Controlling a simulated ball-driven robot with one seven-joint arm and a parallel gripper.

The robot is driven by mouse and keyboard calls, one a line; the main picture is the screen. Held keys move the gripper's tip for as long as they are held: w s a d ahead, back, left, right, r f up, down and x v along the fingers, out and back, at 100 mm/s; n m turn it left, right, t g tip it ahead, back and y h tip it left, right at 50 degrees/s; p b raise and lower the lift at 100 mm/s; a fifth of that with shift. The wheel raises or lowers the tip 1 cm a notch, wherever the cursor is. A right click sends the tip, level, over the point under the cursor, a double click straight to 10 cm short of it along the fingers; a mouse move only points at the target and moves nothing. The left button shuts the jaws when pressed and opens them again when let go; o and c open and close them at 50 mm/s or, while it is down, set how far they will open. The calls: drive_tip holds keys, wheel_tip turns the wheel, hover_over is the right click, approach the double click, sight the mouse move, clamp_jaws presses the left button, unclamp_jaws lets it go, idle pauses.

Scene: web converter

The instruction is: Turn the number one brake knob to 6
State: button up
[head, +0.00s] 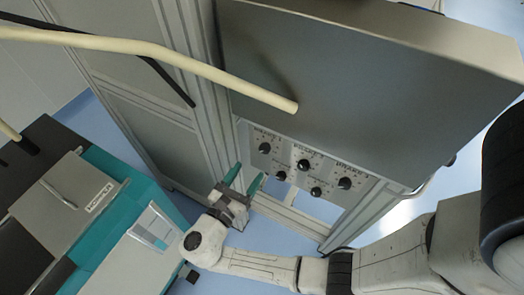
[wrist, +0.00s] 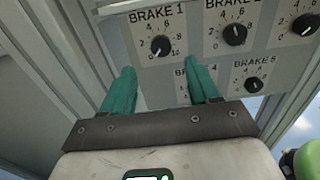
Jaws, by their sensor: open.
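The brake 1 knob (wrist: 160,46) is a round black dial on a white scale plate, at the top centre of the wrist view. Its pointer seems to be at the low end near 0, though the mark is small. In the head view it looks to be the upper left knob (head: 264,148) of the panel. My gripper (wrist: 163,75) is open, with its two green fingers apart and nothing between them. The fingertips point toward the panel and appear just below the brake 1 knob, apart from it. In the head view my gripper (head: 245,180) is left of and below the knobs.
The brake 2 knob (wrist: 235,34) is right of brake 1. Another black knob (wrist: 305,24) is farther right, and the brake 5 knob (wrist: 254,85) is below. The right finger partly covers the brake 4 label. A beige bar (head: 200,68) crosses above the panel in the head view.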

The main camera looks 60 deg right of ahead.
sight(263, 150)
drive_tip(key=d, duration=0.9)
drive_tip(key=shift+w, duration=0.1)
drive_tip(key=c, duration=1)
